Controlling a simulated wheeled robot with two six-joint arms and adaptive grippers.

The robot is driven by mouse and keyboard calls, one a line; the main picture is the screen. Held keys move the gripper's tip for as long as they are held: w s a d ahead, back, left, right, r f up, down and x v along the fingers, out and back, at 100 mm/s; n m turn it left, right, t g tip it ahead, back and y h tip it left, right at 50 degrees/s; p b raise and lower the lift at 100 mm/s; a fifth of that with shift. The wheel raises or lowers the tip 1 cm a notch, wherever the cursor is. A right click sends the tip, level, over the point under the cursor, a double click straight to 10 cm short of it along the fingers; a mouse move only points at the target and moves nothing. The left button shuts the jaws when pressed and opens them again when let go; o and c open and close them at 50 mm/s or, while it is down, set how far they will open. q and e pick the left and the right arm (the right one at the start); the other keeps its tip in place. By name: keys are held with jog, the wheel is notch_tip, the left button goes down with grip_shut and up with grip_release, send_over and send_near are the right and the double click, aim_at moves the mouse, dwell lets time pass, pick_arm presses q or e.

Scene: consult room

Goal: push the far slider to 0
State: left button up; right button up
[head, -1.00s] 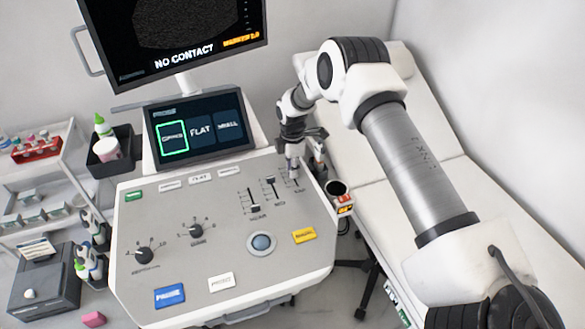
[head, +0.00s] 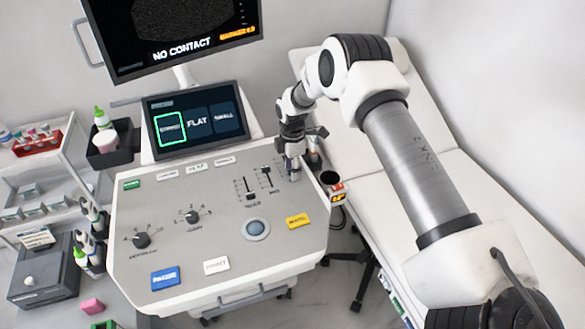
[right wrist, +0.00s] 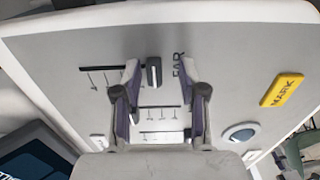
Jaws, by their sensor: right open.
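The far slider's dark knob (right wrist: 154,72) stands between the two fingers of my right gripper (right wrist: 160,83) in the right wrist view. The knob is at the right end of its dark slot, beside the printed FAR label (right wrist: 178,65). The fingers are open, one on each side; I cannot tell whether either touches the knob. In the head view my right gripper (head: 292,175) points down at the upper right of the control panel (head: 190,255) and hides the far slider. The mid slider (head: 266,171) and near slider (head: 250,188) are to its left. My left gripper is out of view.
A yellow MARK button (head: 298,221) and a trackball (head: 256,229) lie in front of the sliders. A holder with a dark cup (head: 330,180) is at the panel's right edge. A touch screen (head: 198,122) rises behind the panel. A white couch (head: 400,165) is at right.

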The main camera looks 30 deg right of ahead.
notch_tip(320, 180, up, 12)
dwell(0.3)
dwell(0.3)
